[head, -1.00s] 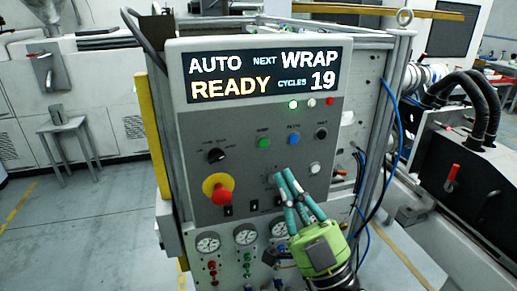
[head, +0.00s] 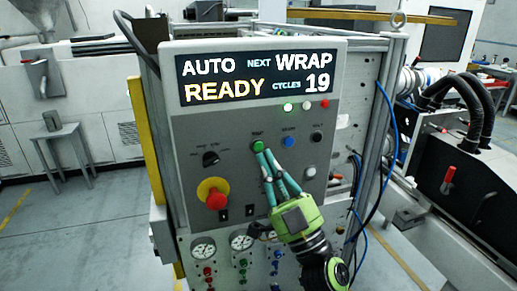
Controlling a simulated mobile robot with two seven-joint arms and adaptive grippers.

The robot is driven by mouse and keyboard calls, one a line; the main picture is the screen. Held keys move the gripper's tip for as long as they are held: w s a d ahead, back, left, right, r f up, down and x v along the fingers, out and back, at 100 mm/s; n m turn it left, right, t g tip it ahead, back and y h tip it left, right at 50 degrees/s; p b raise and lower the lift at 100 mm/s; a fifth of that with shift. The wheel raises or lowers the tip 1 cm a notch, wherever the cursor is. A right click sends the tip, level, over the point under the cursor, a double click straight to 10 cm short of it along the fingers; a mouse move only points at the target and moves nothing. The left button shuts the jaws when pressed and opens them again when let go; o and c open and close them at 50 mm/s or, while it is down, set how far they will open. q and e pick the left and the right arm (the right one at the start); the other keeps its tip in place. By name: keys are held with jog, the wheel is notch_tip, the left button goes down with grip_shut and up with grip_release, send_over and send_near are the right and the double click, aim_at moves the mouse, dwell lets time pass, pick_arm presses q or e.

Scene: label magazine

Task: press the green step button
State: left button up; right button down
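The green button (head: 258,146) sits on the grey control panel (head: 185,135), left of a blue button (head: 289,143) and a black one (head: 318,138). My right gripper (head: 263,154) is shut and empty, its teal fingertips together just at the lower edge of the green button. I cannot tell whether they touch it. The button's face is still partly visible. The display (head: 256,78) reads AUTO, NEXT WRAP, READY, CYCLES 19. My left gripper is not in view.
A red emergency stop (head: 215,199) on a yellow base and a black selector knob (head: 211,158) sit left of the gripper. A white button (head: 309,173) is to its right. Gauges (head: 203,248) line the lower panel. Blue cables (head: 393,130) hang at right.

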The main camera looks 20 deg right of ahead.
jog(key=shift+w, duration=0.75)
jog(key=shift+w, duration=0.15)
dwell(0.8)
jog(key=shift+w, duration=0.3)
jog(key=shift+w, duration=0.3)
dwell(0.8)
jog(key=shift+s, duration=0.75)
